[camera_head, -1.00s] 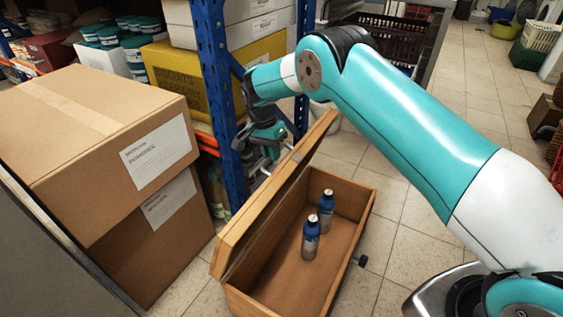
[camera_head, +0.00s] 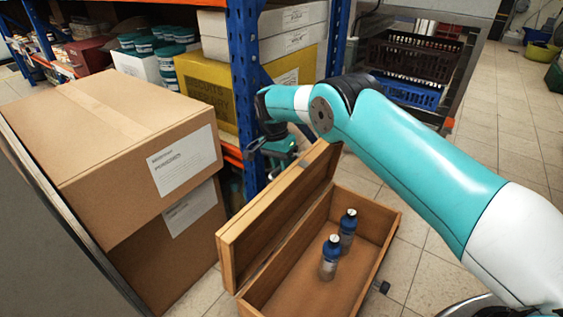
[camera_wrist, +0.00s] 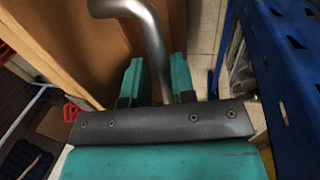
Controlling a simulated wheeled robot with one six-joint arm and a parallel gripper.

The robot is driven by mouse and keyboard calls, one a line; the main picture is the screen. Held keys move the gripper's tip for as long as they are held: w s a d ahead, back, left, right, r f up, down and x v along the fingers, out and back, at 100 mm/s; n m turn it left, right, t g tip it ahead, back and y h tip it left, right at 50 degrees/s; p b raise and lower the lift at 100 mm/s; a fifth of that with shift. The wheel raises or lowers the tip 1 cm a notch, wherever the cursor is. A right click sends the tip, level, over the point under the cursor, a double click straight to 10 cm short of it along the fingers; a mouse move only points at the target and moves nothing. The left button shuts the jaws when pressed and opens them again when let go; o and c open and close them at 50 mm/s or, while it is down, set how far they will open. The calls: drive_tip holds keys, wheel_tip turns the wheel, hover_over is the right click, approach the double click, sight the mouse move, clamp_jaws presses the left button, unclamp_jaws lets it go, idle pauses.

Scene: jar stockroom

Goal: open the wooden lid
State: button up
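The wooden lid (camera_head: 275,220) of a long wooden box (camera_head: 368,275) stands raised on the box's left side, tilted to the left, and the inside shows. A curved metal handle (camera_wrist: 150,30) runs down between the teal fingers of my gripper (camera_wrist: 157,75) in the wrist view. The fingers look closed around it, though the contact is partly hidden. In the head view my gripper (camera_head: 284,147) is behind the lid's far upper part, and the handle is mostly hidden there.
Two blue-capped bottles (camera_head: 330,262) stand in the box. Stacked cardboard boxes (camera_head: 115,130) are close on the left. A blue shelf upright (camera_head: 244,75) stands right by my gripper. Dark and blue crates (camera_head: 410,92) are at the back. Tiled floor is clear on the right.

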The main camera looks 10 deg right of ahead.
drive_tip(key=shift+o, duration=1.2)
drive_tip(key=shift+f, duration=0.1)
drive_tip(key=p+v, duration=0.3)
drive_tip(key=v, duration=0.4)
drive_tip(key=shift+r+p, duration=0.35)
drive_tip(key=shift+r, duration=0.05)
